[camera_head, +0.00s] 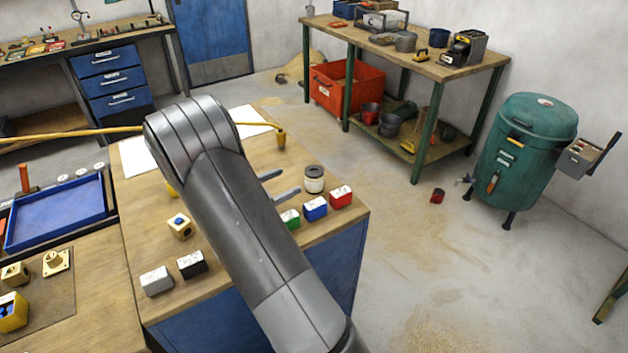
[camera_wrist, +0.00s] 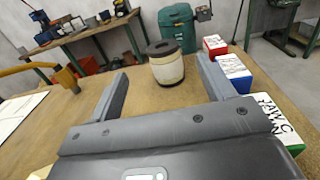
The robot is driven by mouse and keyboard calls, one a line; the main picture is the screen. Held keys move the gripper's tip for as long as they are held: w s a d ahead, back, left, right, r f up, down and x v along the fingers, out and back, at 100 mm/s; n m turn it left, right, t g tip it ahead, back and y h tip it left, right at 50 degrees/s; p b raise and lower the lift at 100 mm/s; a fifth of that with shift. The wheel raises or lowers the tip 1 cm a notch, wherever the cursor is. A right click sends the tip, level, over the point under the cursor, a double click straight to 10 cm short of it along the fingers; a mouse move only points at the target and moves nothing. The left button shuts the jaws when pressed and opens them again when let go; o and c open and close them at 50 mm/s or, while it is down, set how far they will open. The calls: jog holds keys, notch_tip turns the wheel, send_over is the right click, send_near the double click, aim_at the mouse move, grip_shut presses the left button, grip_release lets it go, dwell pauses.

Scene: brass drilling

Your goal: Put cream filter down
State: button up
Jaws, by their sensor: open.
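The cream filter (camera_head: 314,179) is a short cream cylinder with a dark top and a dark lower band. It stands upright on the wooden workbench (camera_head: 262,165), near its right corner. It also shows in the wrist view (camera_wrist: 166,68), upright beyond my fingertips. My gripper (camera_head: 291,180) is open, with its two fingers pointing toward the filter from the left. In the wrist view the filter appears between the fingertips, apart from both fingers. My arm hides part of the bench.
Green (camera_head: 290,219), blue (camera_head: 315,208) and red (camera_head: 341,196) labelled boxes stand along the bench's front edge, close to the right finger. A yellow-brown hose end (camera_head: 281,140) lies behind. White (camera_head: 157,281) and black (camera_head: 192,264) boxes stand at left. Bare wood surrounds the filter.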

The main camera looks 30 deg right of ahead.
aim_at(315, 174)
jog(key=d, duration=0.5)
jog(key=shift+w+d+f, duration=0.1)
jog(key=shift+d+f, duration=0.05)
jog(key=shift+f, duration=0.05)
jog(key=d, duration=0.2)
jog(key=d+f, duration=0.1)
jog(key=d, duration=0.2)
jog(key=shift+w+d+f, duration=0.1)
jog(key=shift+d+f, duration=0.15)
jog(key=shift+d, duration=0.05)
jog(key=shift+c, duration=0.2)
jog(key=c, duration=1.1)
jog(key=shift+c, duration=0.2)
jog(key=shift+r, duration=0.45)
jog(key=r, duration=0.3)
jog(key=shift+s+d+r, duration=0.1)
jog(key=shift+s+r, duration=0.1)
jog(key=shift+r, duration=0.15)
jog(key=s+d+r, duration=0.6)
jog(key=s, duration=0.3)
jog(key=shift+s+r, duration=0.15)
jog(key=shift+r, duration=0.05)
